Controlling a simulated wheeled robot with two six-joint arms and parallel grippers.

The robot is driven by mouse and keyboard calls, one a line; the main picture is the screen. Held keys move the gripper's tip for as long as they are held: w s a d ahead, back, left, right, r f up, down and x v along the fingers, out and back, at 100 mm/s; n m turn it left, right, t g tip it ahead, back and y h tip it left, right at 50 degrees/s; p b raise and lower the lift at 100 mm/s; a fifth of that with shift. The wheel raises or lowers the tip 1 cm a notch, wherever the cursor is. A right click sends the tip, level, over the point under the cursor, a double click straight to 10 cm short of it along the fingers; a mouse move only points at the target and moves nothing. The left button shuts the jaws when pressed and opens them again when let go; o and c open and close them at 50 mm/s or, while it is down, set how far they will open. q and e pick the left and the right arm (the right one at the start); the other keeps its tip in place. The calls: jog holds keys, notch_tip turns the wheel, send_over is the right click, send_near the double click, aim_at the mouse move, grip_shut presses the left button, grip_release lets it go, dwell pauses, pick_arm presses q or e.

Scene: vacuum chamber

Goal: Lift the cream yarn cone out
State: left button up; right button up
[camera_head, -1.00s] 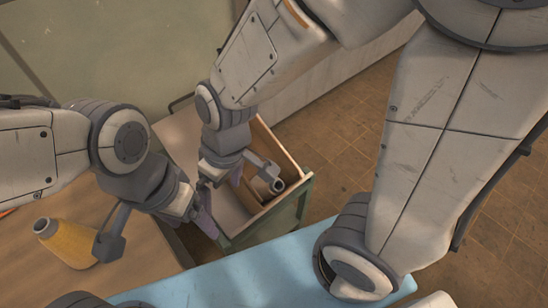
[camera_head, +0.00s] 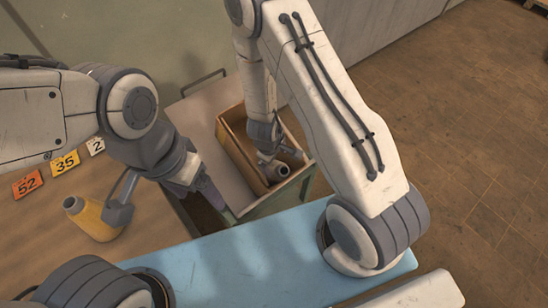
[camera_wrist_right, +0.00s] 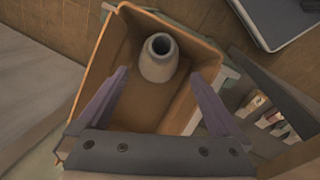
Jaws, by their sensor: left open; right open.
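The cream yarn cone (camera_head: 277,173) stands in an open wooden box (camera_head: 225,131). In the right wrist view the cone (camera_wrist_right: 159,66) is upright near the far wall of the box, its hollow tip towards me. My right gripper (camera_wrist_right: 160,78) is open, its purple fingers spread over the box on either side of the cone's near side, with nothing held. In the head view my right gripper (camera_head: 267,156) is at the box, its fingers largely hidden. My left gripper (camera_head: 208,192) is open and empty, left of the box.
A light blue surface (camera_head: 250,258) is in front of the box. Brown tiled floor is open at right.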

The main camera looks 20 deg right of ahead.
aim_at(277, 168)
jog(key=b+x, duration=0.1)
jog(key=x, duration=0.8)
jog(key=c, duration=1.5)
jog(key=shift+s+d+r+p, duration=0.15)
jog(key=shift+s+r+p, duration=0.35)
jog(key=shift+r, duration=0.3)
jog(key=shift+s+d+r+p, duration=0.15)
jog(key=shift+s+r+p, duration=0.35)
jog(key=shift+r, duration=0.25)
jog(key=shift+s+d+r+p, duration=0.15)
jog(key=shift+s+r+p, duration=0.35)
jog(key=shift+r, duration=0.3)
jog(key=shift+c, duration=0.2)
jog(key=shift+s+d+r+p, duration=0.15)
jog(key=shift+s+r+p, duration=0.35)
jog(key=shift+r, duration=0.3)
jog(key=shift+s+d+r+p, duration=0.15)
jog(key=shift+s+r+p, duration=0.4)
jog(key=shift+r, duration=0.25)
jog(key=shift+s+d+r+p, duration=0.15)
jog(key=shift+s+r+p, duration=0.35)
jog(key=shift+r, duration=0.3)
grip_shut()
jog(key=s+d+r+p, duration=0.1)
jog(key=s+r+p, duration=0.3)
jog(key=r, duration=0.3)
jog(key=shift+d+r+p, duration=0.25)
jog(key=shift+p, duration=0.5)
